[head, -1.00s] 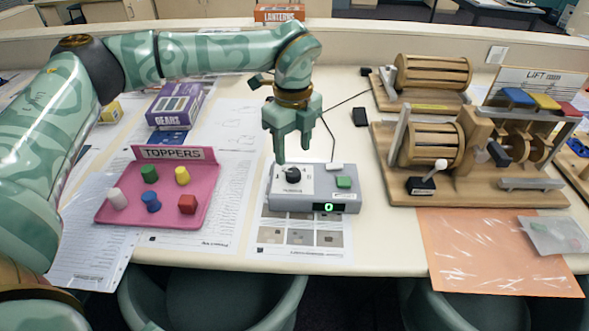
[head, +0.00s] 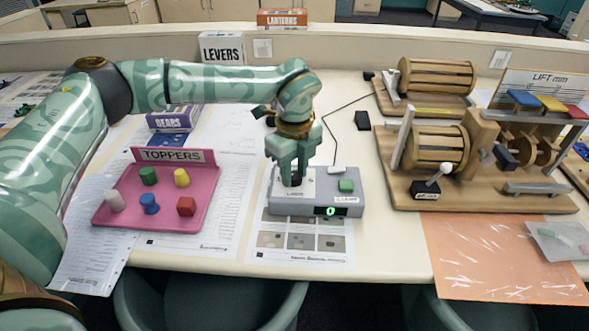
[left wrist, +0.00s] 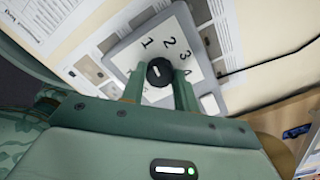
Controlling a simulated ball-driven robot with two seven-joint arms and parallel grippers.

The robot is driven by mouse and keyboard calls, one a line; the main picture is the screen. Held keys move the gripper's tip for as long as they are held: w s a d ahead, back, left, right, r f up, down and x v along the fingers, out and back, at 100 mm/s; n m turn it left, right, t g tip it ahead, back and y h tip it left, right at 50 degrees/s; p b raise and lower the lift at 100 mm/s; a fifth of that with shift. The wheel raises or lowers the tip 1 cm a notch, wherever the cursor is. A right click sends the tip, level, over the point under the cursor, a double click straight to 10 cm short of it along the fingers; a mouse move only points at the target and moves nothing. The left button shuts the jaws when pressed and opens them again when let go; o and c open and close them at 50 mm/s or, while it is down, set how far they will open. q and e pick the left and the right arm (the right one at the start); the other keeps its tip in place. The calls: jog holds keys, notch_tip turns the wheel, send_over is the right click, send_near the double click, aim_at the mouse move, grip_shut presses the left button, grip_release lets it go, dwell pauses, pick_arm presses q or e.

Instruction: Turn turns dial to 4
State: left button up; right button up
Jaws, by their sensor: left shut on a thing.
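The turns dial is a black knob (left wrist: 159,72) on a white plate with the numbers 1, 2, 3 and 4 around it, seen in the left wrist view. The plate sits on a grey box (head: 285,209) with a green button (head: 346,186) and a small display (head: 331,212) that reads 0. My left gripper (head: 292,181) is down at the box, its fingers pointing down. In the left wrist view its two fingers (left wrist: 158,92) are on either side of the knob, shut on it. The knob's white mark points near the 1. In the head view the fingers mostly hide the knob. My right gripper is not in view.
A pink toppers tray (head: 213,208) with several coloured pegs stands left of the box. A wooden lift machine (head: 410,196) with drums and a lever stands to the right. A black cable (head: 345,108) runs behind the box. Papers lie under and in front.

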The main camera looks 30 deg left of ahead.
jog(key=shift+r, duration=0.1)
